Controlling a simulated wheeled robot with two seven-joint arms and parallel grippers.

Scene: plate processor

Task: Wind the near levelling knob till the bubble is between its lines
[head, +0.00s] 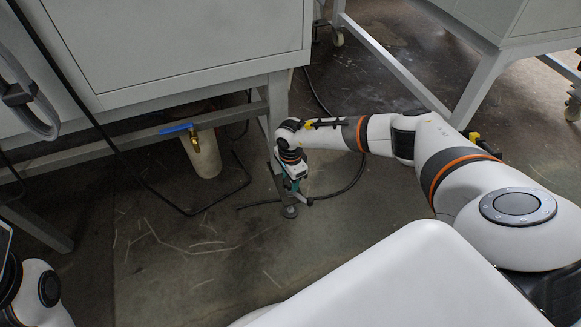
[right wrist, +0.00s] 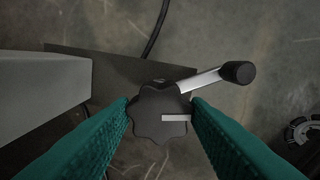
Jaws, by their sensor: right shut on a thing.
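The near levelling knob (right wrist: 158,118) is a dark, lobed disc with a pale bar mark on its face. A grey crank arm with a black grip (right wrist: 238,72) reaches from it to the upper right. My right gripper (right wrist: 160,106) is shut on the knob, one green ribbed finger at each side. In the head view my right gripper (head: 294,185) points down low beside the machine's leg, above a round foot (head: 289,211). The bubble and its lines are not seen in either view. My left gripper is out of view.
The grey machine cabinet (head: 180,40) stands above its frame at the left. A pale pipe with a blue-handled valve (head: 178,128) is left of the leg. Dark cables (head: 345,185) lie on the floor nearby. The floor in front is open.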

